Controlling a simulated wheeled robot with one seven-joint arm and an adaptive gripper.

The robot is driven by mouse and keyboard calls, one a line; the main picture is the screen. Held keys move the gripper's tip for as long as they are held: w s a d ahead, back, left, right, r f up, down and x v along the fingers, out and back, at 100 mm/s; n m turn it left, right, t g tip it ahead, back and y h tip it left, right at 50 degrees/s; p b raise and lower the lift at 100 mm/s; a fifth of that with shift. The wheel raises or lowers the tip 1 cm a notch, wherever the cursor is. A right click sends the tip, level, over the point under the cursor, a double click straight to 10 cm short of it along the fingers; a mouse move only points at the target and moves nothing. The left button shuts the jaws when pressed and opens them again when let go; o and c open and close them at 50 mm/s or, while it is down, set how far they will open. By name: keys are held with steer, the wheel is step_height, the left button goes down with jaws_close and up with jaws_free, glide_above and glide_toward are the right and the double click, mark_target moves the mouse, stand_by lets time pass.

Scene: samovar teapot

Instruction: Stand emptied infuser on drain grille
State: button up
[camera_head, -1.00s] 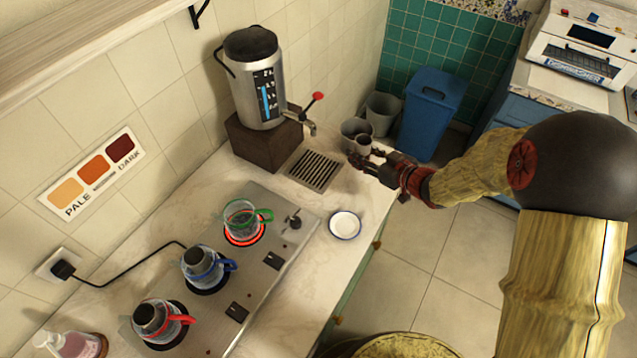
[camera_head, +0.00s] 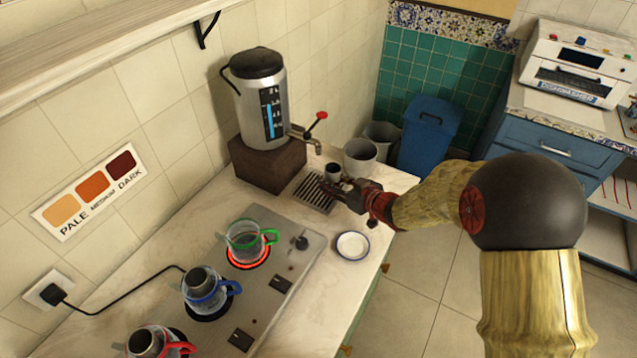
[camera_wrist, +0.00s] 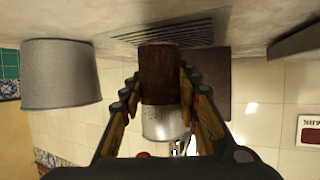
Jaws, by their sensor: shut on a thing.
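The wrist view, which is upside down, shows the infuser as a brown cylinder (camera_wrist: 160,72) between the two fingers (camera_wrist: 160,97). Its end lies close to the slotted grille (camera_wrist: 185,36); I cannot tell whether they touch. The samovar (camera_head: 262,102) stands on a dark block (camera_head: 268,164) behind the grille.
A grey pot (camera_head: 360,160) stands right of the infuser at the counter's end. A white saucer (camera_head: 352,246) lies in front. Glass teapots with green, blue and red handles are on the hotplate (camera_head: 262,300). A blue bin (camera_head: 429,135) is on the floor beyond.

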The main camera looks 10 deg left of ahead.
steer(key=shift+w+a, duration=0.25)
steer(key=shift+a, duration=0.6)
steer(key=a+b, duration=0.1)
steer(key=w+a+f+b, duration=0.1)
steer(key=a, duration=0.1)
steer(key=shift+f, duration=0.35)
steer(key=shift+d+r, duration=0.1)
steer(key=shift+r, duration=0.05)
steer(key=o, duration=1.2)
steer(key=shift+c, duration=0.2)
